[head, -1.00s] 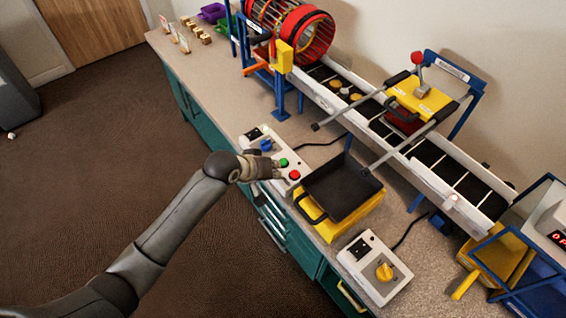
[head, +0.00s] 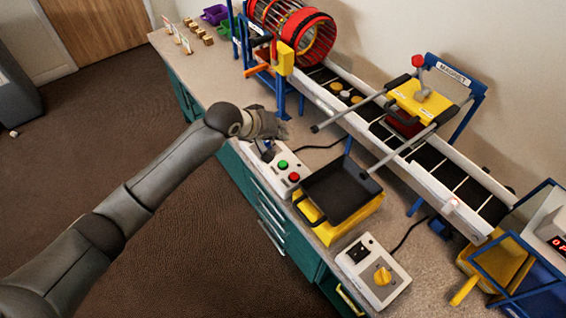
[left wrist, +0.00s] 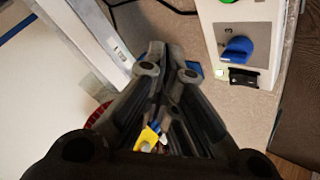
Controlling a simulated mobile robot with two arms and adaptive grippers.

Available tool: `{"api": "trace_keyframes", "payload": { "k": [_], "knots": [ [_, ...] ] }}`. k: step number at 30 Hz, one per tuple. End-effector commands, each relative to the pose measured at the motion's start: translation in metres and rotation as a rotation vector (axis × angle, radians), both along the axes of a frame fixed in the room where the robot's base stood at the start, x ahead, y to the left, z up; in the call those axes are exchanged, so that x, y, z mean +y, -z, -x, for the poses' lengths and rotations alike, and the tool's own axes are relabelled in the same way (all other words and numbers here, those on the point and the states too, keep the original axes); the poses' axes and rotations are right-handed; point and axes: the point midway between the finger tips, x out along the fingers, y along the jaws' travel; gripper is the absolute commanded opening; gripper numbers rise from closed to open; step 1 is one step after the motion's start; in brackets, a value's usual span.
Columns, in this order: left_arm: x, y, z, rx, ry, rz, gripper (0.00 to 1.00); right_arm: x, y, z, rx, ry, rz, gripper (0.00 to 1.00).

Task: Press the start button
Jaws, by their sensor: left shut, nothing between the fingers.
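The control box (head: 283,170) is pale grey and stands on the counter near its front edge. It has a green button (head: 283,164) and a red button (head: 294,177). Its blue knob (left wrist: 236,50) shows in the left wrist view, with the green button partly cut off at the top edge. No start label is readable. My left gripper (head: 282,127) is shut and empty, above the far end of the box and apart from both buttons. In the left wrist view its fingers (left wrist: 168,72) are together, beside the box.
A black tray (head: 342,188) on a yellow base stands right of the box. A second control box (head: 373,272) with a yellow knob is nearer. A conveyor (head: 440,165) with a yellow magnet unit (head: 420,100) runs along the back. A red drum (head: 310,38) stands at its far end.

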Motion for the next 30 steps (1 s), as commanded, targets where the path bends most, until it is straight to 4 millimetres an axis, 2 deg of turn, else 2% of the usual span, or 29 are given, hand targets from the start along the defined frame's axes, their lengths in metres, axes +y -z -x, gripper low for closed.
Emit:
{"api": "trace_keyframes", "payload": {
  "k": [8,21,30],
  "knots": [
    [0.000,0.020,0.000,-0.001,0.001,-0.002,0.00,-0.003,0.024,0.000,0.000,-0.001,0.003,0.40],
    [0.000,0.067,0.000,-0.002,0.001,-0.001,0.00,-0.005,0.084,0.000,0.000,-0.002,0.005,0.40],
    [0.000,0.087,0.000,0.000,0.001,-0.001,0.00,-0.005,0.085,0.000,0.000,-0.002,0.005,0.40]
  ]
}}
